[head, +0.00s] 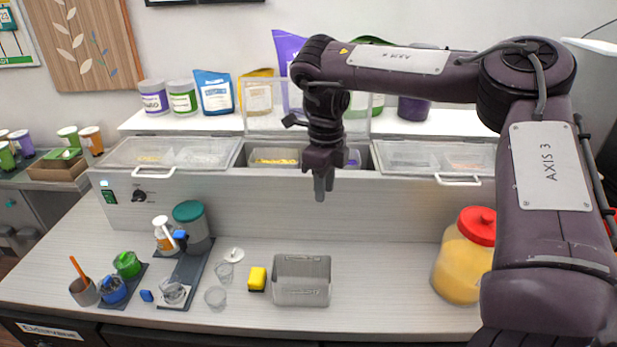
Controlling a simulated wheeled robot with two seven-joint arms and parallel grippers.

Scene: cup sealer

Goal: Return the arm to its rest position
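My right arm comes in from the right and reaches across above the counter. Its gripper (322,188) points down in front of the steel topping unit and above the counter. The fingers look close together with nothing visible between them, but the view is too side-on to tell whether they are open or shut. My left gripper is not in the head view.
A clear bin (302,297) and a yellow block (257,279) sit on the counter (380,285). A red-lidded yellow jar (464,258) stands at right. Cups and a green-lidded blender-like container (192,228) stand at left. The topping unit (270,215) runs behind.

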